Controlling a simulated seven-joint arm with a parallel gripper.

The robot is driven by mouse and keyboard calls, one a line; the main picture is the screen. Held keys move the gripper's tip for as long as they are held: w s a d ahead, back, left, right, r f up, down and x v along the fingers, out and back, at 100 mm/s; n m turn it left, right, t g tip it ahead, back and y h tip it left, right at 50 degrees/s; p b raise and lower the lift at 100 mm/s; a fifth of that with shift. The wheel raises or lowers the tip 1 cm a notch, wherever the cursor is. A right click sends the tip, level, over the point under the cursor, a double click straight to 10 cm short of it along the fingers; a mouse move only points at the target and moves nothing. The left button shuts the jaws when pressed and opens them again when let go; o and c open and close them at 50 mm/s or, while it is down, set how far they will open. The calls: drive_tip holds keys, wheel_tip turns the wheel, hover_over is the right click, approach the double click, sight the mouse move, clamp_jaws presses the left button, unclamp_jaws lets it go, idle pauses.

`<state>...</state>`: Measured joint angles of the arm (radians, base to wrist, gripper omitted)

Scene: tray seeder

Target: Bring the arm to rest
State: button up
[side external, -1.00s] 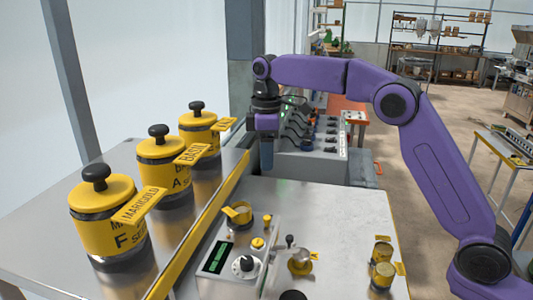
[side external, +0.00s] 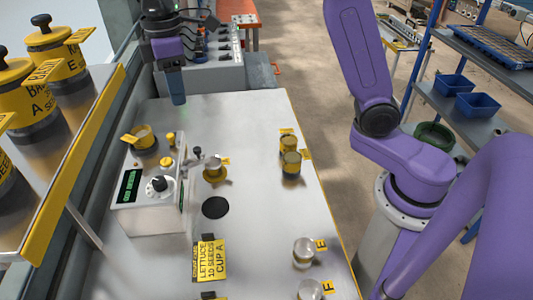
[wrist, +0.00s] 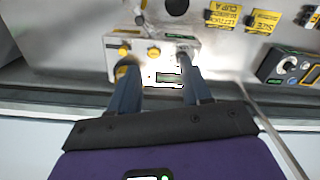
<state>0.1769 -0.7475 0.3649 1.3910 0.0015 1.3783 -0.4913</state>
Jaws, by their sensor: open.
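My gripper (side external: 178,98) hangs pointing down above the far left part of the steel table (side external: 255,130) in the side external view. It is apart from the things on the table. In the wrist view my gripper (wrist: 160,75) has its two dark blue fingers spread, with nothing between them. The white control box (wrist: 150,48) with a green display and knobs shows beyond the fingers. The same box (side external: 150,215) stands at the table's left side in the side external view. My purple arm is partly cut off by the frame's top edge.
A yellow-rimmed cup (side external: 144,138) is on the control box. Large yellow-lidded canisters (side external: 75,75) stand behind a yellow rail (side external: 85,165). The table's middle right is mostly clear.

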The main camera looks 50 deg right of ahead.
drive_tip(key=s+d+f, duration=0.3)
drive_tip(key=s+d, duration=0.1)
drive_tip(key=s, duration=0.6)
drive_tip(key=s+d+f, duration=0.3)
drive_tip(key=s+d, duration=0.2)
drive_tip(key=s, duration=0.5)
drive_tip(key=s+d+f, duration=0.3)
drive_tip(key=s+d, duration=0.2)
drive_tip(key=s, duration=0.5)
drive_tip(key=shift+s, duration=0.25)
idle(1.4)
